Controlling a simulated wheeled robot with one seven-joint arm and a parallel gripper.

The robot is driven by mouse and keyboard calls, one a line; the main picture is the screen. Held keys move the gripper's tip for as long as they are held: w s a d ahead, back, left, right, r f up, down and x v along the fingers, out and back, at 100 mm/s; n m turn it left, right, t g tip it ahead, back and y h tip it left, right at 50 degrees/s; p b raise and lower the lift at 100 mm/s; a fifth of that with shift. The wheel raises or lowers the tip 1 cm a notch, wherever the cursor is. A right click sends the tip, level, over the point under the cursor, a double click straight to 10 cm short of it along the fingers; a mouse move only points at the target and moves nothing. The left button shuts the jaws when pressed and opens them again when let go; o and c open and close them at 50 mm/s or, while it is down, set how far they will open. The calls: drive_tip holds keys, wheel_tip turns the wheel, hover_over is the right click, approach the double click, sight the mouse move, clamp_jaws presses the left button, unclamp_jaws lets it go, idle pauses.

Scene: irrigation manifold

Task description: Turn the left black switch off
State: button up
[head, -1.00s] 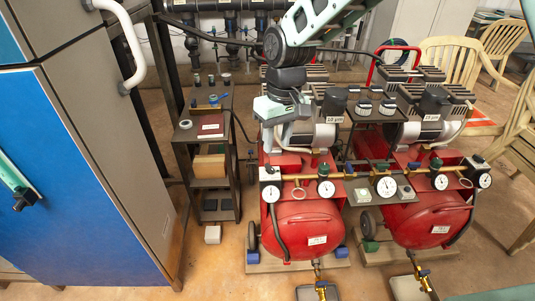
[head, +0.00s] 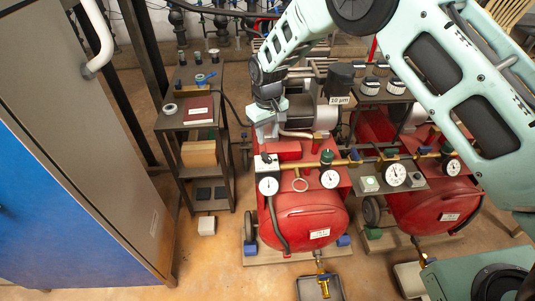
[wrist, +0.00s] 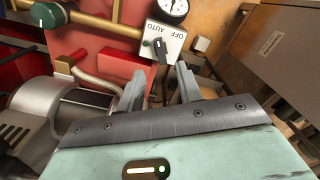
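The left black switch (wrist: 160,47) is a small knob on a white box (wrist: 172,45) marked OFF and AUTO, above a round gauge's side of the left red compressor. It also shows in the head view (head: 266,158), at the left end of the brass pipe. Which label the knob points to is too small to tell for sure. My gripper (wrist: 160,84) is open, with its two grey fingers apart and nothing between them. The fingers point toward the switch and look apart from it. In the head view my gripper (head: 265,136) is just above the switch box.
A pressure gauge (head: 268,186) sits against the switch box. A red tank (head: 308,215) is below, and a second compressor (head: 432,205) stands to the right. A shelf (head: 188,118) and a blue-grey cabinet (head: 75,190) are at the left.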

sight(268, 157)
wheel_tip(268, 157, down, 9)
drive_tip(key=shift+f, duration=0.1)
idle(0.3)
clamp_jaws()
